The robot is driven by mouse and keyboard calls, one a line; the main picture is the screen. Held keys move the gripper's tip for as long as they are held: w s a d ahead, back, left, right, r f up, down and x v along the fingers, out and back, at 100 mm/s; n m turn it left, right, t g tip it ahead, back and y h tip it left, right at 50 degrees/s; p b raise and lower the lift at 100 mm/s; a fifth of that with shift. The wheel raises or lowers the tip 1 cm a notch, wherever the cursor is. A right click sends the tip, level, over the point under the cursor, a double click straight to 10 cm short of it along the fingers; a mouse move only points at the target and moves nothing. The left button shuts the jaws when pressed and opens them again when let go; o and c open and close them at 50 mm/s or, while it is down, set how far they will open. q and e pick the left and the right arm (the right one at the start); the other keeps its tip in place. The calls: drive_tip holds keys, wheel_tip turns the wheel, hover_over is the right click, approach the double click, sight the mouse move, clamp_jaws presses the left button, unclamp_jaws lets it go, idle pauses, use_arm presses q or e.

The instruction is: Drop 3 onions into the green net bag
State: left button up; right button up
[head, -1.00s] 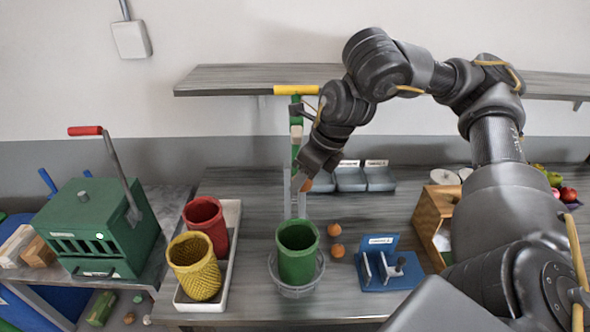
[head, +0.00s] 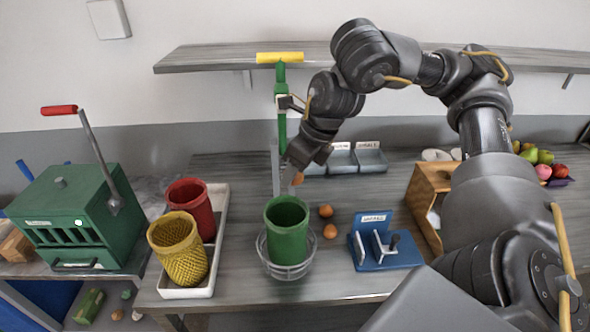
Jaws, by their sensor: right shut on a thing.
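The green net bag (head: 287,236) stands open and upright in a round grey wire holder (head: 290,272) on the table. My right gripper (head: 293,178) is above and just behind the bag's mouth in the picture, shut on an orange-brown onion (head: 298,179). The gripper partly hides this onion. One loose onion (head: 325,211) lies on the table just right of the bag, and another onion (head: 330,231) lies in front of it. The inside of the bag is dark and I cannot tell what it holds. My left gripper is not in view.
A white tray (head: 225,215) with a red bag (head: 190,198) and a yellow bag (head: 178,250) is at left. A blue stand (head: 385,255) is at right. A green post (head: 281,110) with a yellow top rises behind the bag. Grey bins (head: 370,160) stand at the back.

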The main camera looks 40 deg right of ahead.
drive_tip(key=o, duration=0.9)
drive_tip(key=shift+o, duration=0.7)
drive_tip(key=shift+s, duration=0.1)
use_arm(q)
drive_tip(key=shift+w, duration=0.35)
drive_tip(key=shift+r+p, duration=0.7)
use_arm(e)
drive_tip(key=v, duration=1.1)
